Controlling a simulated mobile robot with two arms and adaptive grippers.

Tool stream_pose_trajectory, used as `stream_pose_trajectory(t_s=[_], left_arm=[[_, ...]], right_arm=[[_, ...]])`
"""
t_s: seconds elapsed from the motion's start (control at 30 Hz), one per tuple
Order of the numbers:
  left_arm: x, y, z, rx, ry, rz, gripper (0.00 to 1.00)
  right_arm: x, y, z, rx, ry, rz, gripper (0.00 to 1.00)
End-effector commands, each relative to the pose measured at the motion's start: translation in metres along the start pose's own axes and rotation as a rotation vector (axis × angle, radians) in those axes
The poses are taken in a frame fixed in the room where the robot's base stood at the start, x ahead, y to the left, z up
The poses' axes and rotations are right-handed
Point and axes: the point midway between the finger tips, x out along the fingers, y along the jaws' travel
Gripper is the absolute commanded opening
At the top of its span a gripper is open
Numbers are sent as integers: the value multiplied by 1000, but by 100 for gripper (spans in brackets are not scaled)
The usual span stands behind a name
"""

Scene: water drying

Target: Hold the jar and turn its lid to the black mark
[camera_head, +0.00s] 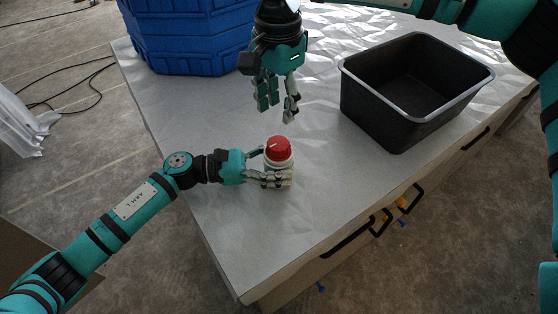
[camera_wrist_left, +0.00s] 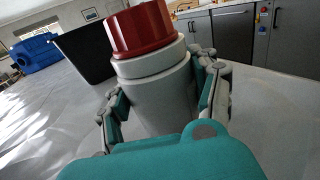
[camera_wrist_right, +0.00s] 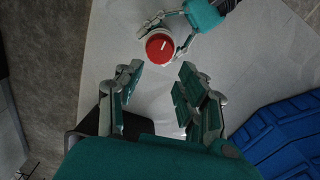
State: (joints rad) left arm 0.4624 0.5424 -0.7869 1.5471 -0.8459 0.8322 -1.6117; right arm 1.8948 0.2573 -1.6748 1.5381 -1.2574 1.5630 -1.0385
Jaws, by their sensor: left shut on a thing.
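A white jar with a red lid (camera_head: 278,149) stands upright on the light table. My left gripper (camera_head: 277,179) is shut around the jar's white body, with its fingers on both sides below the lid. In the left wrist view the jar body (camera_wrist_left: 158,98) sits between the two fingers under the red lid (camera_wrist_left: 144,28). My right gripper (camera_head: 277,108) is open and empty, above and behind the jar in the head view. In the right wrist view the lid (camera_wrist_right: 160,48) shows from above with a white line on it, beyond the open fingers (camera_wrist_right: 156,80). I cannot make out the black mark.
A black open bin (camera_head: 365,101) stands on the table to the right. A blue crate (camera_head: 190,38) stands at the back left. The table's front edge has dark handles (camera_head: 348,240). The table between jar and bin is clear.

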Motion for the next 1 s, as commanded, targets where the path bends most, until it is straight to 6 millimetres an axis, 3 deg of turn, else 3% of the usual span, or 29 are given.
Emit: stream_pose_trajectory(t_s=[0.1,0.17,0.27,0.37,0.5,0.57,0.7,0.8,0.9,1.0], left_arm=[[0,0,0,0,0,1,13],[0,0,0,0,0,1,13],[0,0,0,0,0,1,13],[0,0,0,0,0,1,12],[0,0,0,0,0,1,12],[0,0,0,0,0,1,12],[0,0,0,0,0,1,12],[0,0,0,0,0,1,12],[0,0,0,0,0,1,12],[0,0,0,0,0,1,12]], right_arm=[[0,0,0,0,0,0,40],[1,0,1,2,-5,0,48],[11,0,11,22,-56,-6,49],[32,-1,38,90,-192,-19,49],[60,0,101,289,-521,-11,49],[64,2,129,405,-685,15,49],[55,4,178,711,-1060,135,49],[41,5,194,944,-1311,270,49],[25,4,196,1186,-1548,445,49],[14,3,183,1427,-1768,653,49]])
